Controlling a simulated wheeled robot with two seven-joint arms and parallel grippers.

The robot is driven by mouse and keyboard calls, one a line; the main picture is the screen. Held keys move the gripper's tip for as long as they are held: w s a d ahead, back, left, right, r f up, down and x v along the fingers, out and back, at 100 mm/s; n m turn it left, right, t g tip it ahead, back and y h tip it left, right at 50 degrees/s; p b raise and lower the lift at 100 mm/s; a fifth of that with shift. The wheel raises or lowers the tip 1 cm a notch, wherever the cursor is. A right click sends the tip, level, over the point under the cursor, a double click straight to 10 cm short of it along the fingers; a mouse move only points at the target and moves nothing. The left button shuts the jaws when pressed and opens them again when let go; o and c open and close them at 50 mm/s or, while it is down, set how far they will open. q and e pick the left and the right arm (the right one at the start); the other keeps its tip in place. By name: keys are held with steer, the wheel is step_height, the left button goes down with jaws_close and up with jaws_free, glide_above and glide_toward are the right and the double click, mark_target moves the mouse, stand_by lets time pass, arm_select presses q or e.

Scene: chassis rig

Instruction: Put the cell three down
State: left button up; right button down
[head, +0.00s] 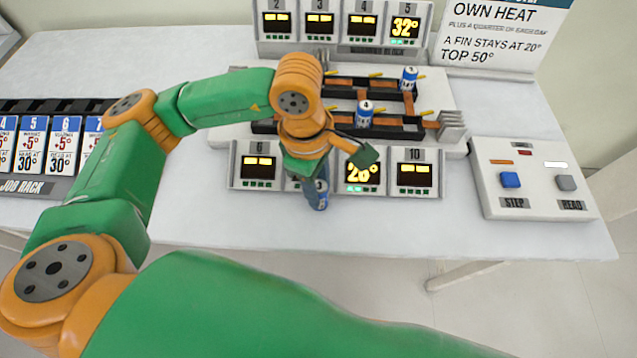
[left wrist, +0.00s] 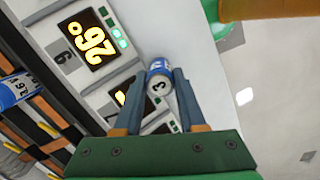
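Cell three is a blue and white cylinder (head: 322,192) in front of the front display row; its end marked 3 faces the camera in the left wrist view (left wrist: 158,84). My left gripper (left wrist: 160,80) has a finger on each side of it and is shut on it. In the head view my wrist hides part of the cell, and I cannot tell whether it touches the table. Two other blue and white cells stand in the dark chassis with orange strips, one at the back right (head: 409,79), one nearer the front (head: 365,114). My right gripper is not in view.
The back display row (head: 345,24) shows 32° at bay 5; the front row (head: 415,192) shows 26° on one screen. A job rack (head: 40,187) stands left. A button panel (head: 535,208) with STEP and READ stands right. The front table strip is mostly clear.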

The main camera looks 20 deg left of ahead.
arm_select(q)
steer(key=o, duration=0.4)
steer(key=shift+r, duration=0.2)
steer(key=shift+r+p, duration=0.6)
steer(key=shift+p, duration=0.35)
step_height(320, 180, up, 12)
steer(key=a+b, duration=0.1)
steer(key=shift+a+f, duration=0.15)
steer(key=shift+a, duration=0.05)
steer(key=shift+w, duration=0.1)
